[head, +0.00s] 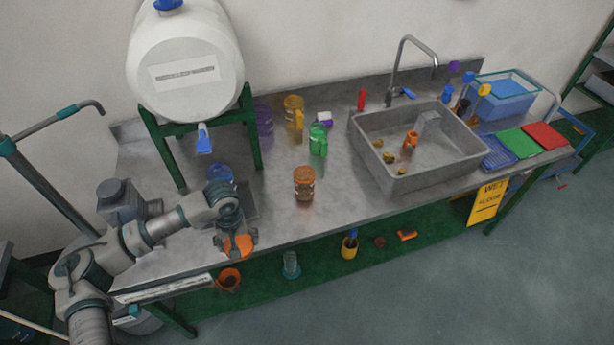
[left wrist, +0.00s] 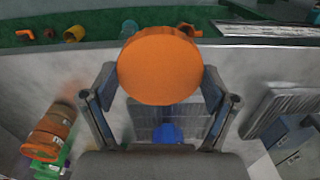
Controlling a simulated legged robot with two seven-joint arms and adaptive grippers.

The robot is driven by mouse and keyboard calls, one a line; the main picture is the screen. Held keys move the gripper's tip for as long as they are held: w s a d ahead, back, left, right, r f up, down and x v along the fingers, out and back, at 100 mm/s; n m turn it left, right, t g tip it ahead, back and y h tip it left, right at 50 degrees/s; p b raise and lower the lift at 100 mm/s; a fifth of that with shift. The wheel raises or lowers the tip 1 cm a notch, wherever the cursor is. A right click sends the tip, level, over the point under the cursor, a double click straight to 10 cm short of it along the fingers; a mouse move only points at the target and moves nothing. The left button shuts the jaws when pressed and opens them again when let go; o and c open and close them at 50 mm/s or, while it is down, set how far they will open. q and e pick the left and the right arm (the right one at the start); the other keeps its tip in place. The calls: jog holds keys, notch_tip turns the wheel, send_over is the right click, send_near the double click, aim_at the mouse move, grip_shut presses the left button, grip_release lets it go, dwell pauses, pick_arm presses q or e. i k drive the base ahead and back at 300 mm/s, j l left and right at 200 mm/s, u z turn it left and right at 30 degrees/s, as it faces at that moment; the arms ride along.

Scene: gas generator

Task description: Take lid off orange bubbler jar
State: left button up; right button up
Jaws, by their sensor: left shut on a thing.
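My left gripper (head: 236,238) is shut on a round orange lid (head: 240,246), near the front edge of the steel counter. In the left wrist view the lid (left wrist: 160,66) sits between the two fingers, with its flat face showing. The orange jar (head: 304,184) stands upright on the counter, to the right of the gripper and apart from it. An orange ringed jar (left wrist: 47,137) also shows at the left of the left wrist view. I cannot make out its mouth clearly. My right gripper is not in view.
A green jar (head: 318,142), a yellow-orange jar (head: 294,108) and a purple jar (head: 264,120) stand behind. A blue jar (head: 220,173) is behind my left gripper. A white tank (head: 184,100) on a green stand is at back left. The sink (head: 400,182) is at right.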

aim_at(304, 175)
jog(key=i+l+z, duration=0.35)
jog(key=i+l, duration=0.55)
jog(key=i+j+z, duration=0.1)
jog(key=i+j, duration=0.1)
jog(key=i, duration=0.1)
